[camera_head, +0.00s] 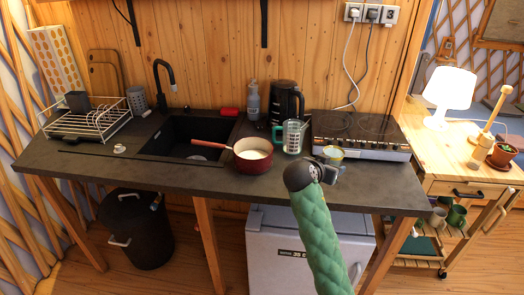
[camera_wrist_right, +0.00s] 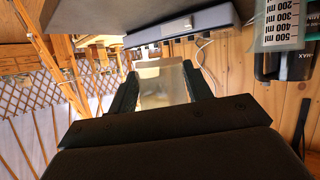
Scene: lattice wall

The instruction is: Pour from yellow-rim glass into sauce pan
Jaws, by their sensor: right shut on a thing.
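The yellow-rim glass (camera_head: 333,153) is near the front right of the dark counter, in front of the cooktop. My right gripper (camera_head: 330,163) is shut on it, and the glass (camera_wrist_right: 162,85) shows between the two fingers in the right wrist view. My arm hides part of the glass, and I cannot tell its contents. The sauce pan (camera_head: 252,167) is dark red with a pale interior and a reddish handle pointing left. It stands on the counter to the left of my right gripper, apart from the glass. My left gripper is not in view.
A clear measuring jug (camera_head: 293,138) stands between the pan and the cooktop (camera_head: 360,128); it also shows in the right wrist view (camera_wrist_right: 284,32). A black kettle (camera_head: 286,102) and a grey bottle (camera_head: 253,100) stand behind. The sink (camera_head: 190,137) is left of the pan.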

